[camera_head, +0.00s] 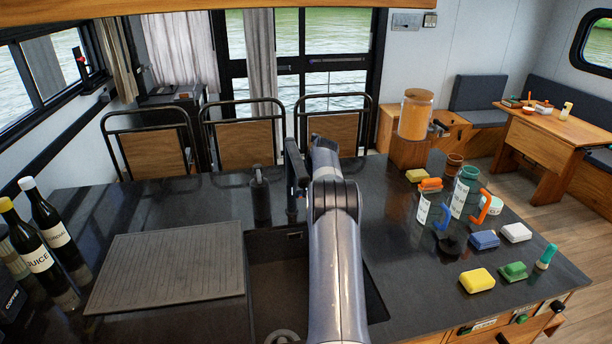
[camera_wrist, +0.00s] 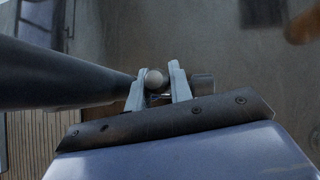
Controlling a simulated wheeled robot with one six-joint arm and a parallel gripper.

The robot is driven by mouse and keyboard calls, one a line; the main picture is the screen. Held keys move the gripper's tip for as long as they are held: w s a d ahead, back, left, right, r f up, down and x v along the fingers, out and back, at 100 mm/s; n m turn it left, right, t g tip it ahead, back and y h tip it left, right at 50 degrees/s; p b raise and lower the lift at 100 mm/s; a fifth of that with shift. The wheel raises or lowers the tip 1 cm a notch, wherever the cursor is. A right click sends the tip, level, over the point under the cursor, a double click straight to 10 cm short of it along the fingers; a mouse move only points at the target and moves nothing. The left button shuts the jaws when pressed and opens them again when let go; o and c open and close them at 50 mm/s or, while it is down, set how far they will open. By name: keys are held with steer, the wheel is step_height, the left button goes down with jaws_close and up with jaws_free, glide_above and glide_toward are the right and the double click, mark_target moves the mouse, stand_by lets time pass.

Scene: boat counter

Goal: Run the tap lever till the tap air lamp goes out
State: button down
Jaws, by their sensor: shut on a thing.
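The black tap (camera_head: 292,172) stands upright at the back edge of the sink (camera_head: 262,268). In the wrist view the dark tap body (camera_wrist: 60,76) runs in from the left. My gripper (camera_wrist: 157,78) is shut on the tap lever (camera_wrist: 154,79), whose pale round end shows between the two fingers, beside the tap body. In the head view my arm hides the gripper and lever. I cannot make out the tap air lamp in either view, nor whether water is running.
A ribbed drain board (camera_head: 168,270) and bottles (camera_head: 50,228) are left of the sink. Chairs (camera_head: 243,140) stand behind the counter.

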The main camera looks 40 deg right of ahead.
steer(key=shift+r, duration=0.15)
steer(key=c, duration=1.3)
jaws_free()
steer(key=shift+s+a+f+t, duration=0.15)
steer(key=shift+f+t, duration=0.1)
steer(key=shift+t, duration=0.05)
steer(key=s+t, duration=0.1)
steer(key=t+h, duration=0.1)
steer(key=shift+s+a+f+t, duration=0.15)
steer(key=shift+s+a+t, duration=0.15)
steer(key=shift+s+a, duration=0.1)
